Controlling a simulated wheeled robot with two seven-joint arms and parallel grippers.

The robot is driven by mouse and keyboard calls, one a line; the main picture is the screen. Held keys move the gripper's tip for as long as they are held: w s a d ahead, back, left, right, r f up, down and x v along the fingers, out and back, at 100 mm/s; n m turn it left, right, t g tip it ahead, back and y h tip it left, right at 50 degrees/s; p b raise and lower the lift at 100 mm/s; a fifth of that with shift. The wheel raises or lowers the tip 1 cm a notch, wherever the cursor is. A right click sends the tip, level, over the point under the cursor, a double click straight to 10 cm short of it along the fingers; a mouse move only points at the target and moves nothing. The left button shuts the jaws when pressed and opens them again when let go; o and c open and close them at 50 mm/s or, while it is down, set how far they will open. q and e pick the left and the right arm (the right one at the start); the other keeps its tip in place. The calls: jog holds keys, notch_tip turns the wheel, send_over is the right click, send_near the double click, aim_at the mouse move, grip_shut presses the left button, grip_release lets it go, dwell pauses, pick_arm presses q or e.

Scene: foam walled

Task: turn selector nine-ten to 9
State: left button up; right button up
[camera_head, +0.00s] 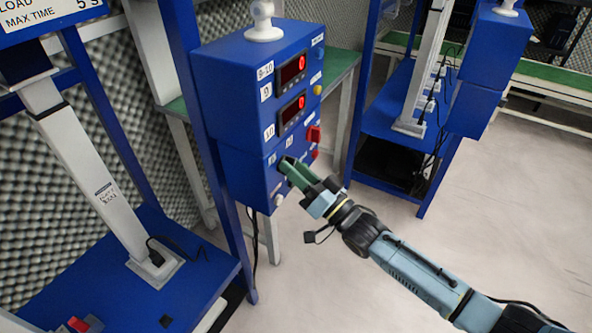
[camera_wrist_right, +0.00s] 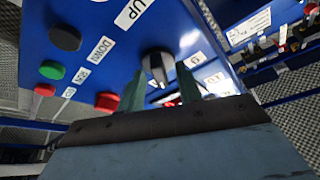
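The selector is a black knob with a pale pointer edge (camera_wrist_right: 157,64) on a blue control box. In the right wrist view it sits between and just beyond my right gripper's two green fingertips (camera_wrist_right: 166,82). The fingers are apart, and I cannot tell whether they touch the knob. In the head view my right gripper (camera_head: 287,166) is at the lower front of the blue box (camera_head: 232,110) and hides the knob. Labels 9-10, 9 and 10 show on the box. My left gripper is not in view.
Two red-digit displays (camera_head: 293,68) and a red switch (camera_head: 314,134) are on the box. A blue rack stands to the right. The floor at lower right is clear.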

grip_shut()
dwell(0.3)
jog(key=shift+n, duration=0.3)
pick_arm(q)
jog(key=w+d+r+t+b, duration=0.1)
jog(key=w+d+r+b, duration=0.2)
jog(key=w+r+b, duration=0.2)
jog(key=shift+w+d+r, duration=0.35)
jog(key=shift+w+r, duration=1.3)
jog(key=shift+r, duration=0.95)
pick_arm(e)
jog(key=shift+w+n+g+y, duration=0.1)
jog(key=shift+n+g+y, duration=0.95)
jog(key=shift+n, duration=1.8)
jog(key=shift+n+g+y, duration=0.7)
jog(key=shift+n+g, duration=0.7)
jog(key=shift+n, duration=1.4)
jog(key=shift+w+n+g+y, duration=0.1)
jog(key=shift+n+g+y, duration=0.95)
jog(key=shift+n, duration=1.8)
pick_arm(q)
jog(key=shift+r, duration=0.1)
pick_arm(e)
grip_release()
